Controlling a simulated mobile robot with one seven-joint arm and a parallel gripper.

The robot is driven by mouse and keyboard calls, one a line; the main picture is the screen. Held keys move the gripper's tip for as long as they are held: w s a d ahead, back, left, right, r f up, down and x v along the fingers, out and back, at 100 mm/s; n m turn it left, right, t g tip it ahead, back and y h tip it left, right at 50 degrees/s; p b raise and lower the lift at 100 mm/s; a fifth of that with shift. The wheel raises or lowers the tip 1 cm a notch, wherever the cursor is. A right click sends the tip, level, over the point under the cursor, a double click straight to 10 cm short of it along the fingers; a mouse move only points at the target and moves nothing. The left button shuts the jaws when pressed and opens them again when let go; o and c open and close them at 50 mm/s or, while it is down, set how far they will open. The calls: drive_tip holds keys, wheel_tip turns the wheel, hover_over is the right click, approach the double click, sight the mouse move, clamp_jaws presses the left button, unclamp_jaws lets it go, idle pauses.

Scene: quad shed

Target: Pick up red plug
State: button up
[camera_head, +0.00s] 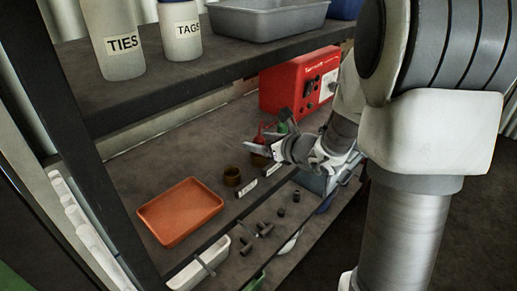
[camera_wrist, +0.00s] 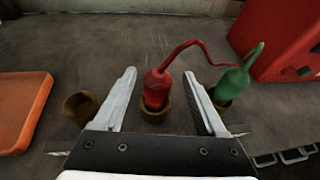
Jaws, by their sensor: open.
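The red plug (camera_wrist: 157,88) stands upright in a brown ring-shaped holder (camera_wrist: 155,114) in the wrist view, with a red cable rising from its top and running right. My gripper (camera_wrist: 160,85) is open, with one finger on each side of the red plug and a gap on both sides. In the head view my gripper (camera_head: 262,148) is over the shelf in front of the red box, and the red plug (camera_head: 260,134) shows partly behind it. A green plug (camera_wrist: 231,82) stands in another brown holder just outside the right finger.
An empty brown holder (camera_wrist: 80,107) is left of my gripper. An orange tray (camera_head: 180,211) lies further left. A red box (camera_head: 299,84) stands behind on the right. An upper shelf (camera_head: 190,75) with bottles and a grey bin overhangs the back.

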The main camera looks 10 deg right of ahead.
drive_tip(key=x, duration=0.3)
drive_tip(key=shift+w+a+f, duration=0.1)
drive_tip(key=shift+a+f, duration=0.05)
drive_tip(key=shift+a, duration=0.1)
clamp_jaws()
